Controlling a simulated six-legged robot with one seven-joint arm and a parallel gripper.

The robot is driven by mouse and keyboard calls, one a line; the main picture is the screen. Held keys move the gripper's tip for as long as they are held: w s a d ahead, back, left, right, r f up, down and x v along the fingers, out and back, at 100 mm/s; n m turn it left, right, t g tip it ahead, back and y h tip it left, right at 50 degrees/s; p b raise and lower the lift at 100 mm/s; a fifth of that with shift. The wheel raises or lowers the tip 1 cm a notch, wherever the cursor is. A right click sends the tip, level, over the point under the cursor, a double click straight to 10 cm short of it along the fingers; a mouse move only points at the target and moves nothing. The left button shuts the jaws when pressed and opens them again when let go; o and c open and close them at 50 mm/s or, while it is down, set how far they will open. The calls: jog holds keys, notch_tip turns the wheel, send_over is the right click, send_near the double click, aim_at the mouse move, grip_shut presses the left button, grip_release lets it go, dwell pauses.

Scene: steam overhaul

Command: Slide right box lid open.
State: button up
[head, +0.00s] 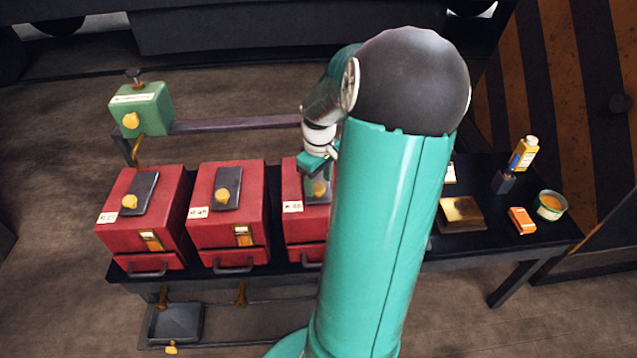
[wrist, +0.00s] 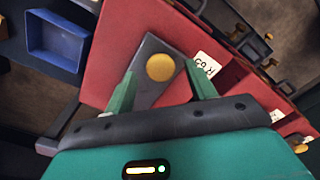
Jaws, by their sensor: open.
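The right red box (head: 300,230) stands on the dark bench and is partly hidden behind my arm. It also fills the middle of the wrist view (wrist: 112,60). Its lid is a dark grey plate (wrist: 148,50) with a round brass knob (wrist: 160,67). In the head view, my gripper (head: 318,175) is over this box and mostly covers the lid. In the wrist view, my gripper (wrist: 161,82) is open, with one green finger on each side of the plate and the knob between or just beyond them. Contact with the knob cannot be told.
Two similar red boxes, the middle (head: 228,230) and left (head: 150,225), stand alongside with grey lids and brass knobs. A green block (head: 150,108) and horizontal bar (head: 240,124) are behind them.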

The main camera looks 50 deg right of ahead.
jog(key=shift+f, duration=0.75)
grip_shut()
jog(key=s+a, duration=0.4)
jog(key=a, duration=0.1)
jog(key=shift+s, duration=0.2)
jog(key=shift+a, duration=0.15)
grip_release()
jog(key=shift+s+a+r, duration=0.1)
jog(key=shift+s+a, duration=0.05)
notch_tip(320, 180, up, 14)
send_over(321, 204)
jog(key=s+a, duration=0.3)
jog(key=a, duration=0.1)
jog(key=shift+w+d, duration=0.15)
jog(key=shift+w, duration=0.05)
